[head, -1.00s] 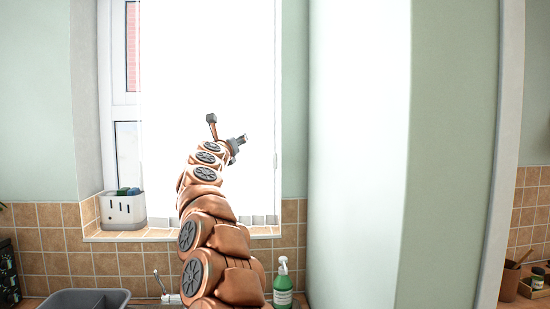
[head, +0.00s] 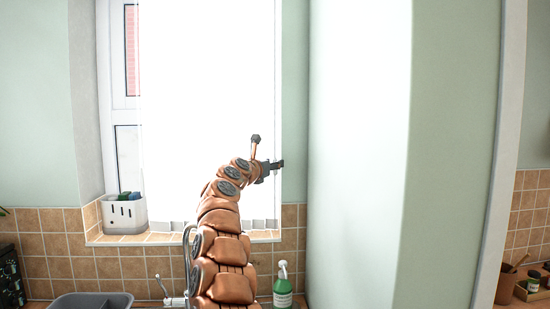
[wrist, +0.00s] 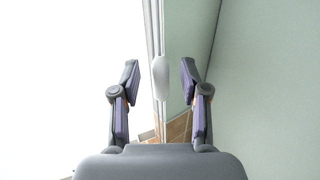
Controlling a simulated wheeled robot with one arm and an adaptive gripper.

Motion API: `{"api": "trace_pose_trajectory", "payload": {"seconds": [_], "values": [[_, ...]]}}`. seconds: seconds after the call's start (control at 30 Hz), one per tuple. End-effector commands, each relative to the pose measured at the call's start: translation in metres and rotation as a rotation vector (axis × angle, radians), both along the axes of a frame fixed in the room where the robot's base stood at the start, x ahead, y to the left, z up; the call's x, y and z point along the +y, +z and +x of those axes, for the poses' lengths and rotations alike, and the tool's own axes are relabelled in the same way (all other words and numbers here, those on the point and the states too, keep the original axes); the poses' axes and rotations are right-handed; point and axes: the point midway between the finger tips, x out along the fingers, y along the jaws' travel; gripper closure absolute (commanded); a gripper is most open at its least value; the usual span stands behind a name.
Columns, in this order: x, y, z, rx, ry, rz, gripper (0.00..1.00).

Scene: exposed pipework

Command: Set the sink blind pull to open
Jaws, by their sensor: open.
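The blind pull (wrist: 160,77) is a small white rounded piece on thin vertical cords in the wrist view. The white blind (head: 195,100) hangs over most of the window in the head view. My gripper (wrist: 159,65) is open, with one finger to each side of the pull in the wrist picture. I cannot tell how deep the pull sits between the fingers, and no contact shows. In the head view my gripper (head: 277,164) is at the blind's right edge, where I cannot make out the pull.
A white caddy (head: 124,214) stands on the sill at left. A tap (head: 187,262), a grey basin (head: 90,301) and a green soap bottle (head: 283,288) are below. A pale wall section (head: 355,150) stands close to the right of the window.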

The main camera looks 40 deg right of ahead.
Motion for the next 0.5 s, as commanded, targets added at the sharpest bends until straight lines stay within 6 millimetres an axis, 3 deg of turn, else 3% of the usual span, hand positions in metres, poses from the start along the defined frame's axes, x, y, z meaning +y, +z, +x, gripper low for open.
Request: {"api": "trace_pose_trajectory", "payload": {"seconds": [0.2,0.5], "values": [[-0.016,0.001,0.005,0.003,-0.004,0.0,0.55],[-0.021,0.0,0.007,0.0,-0.001,0.001,0.55]]}}
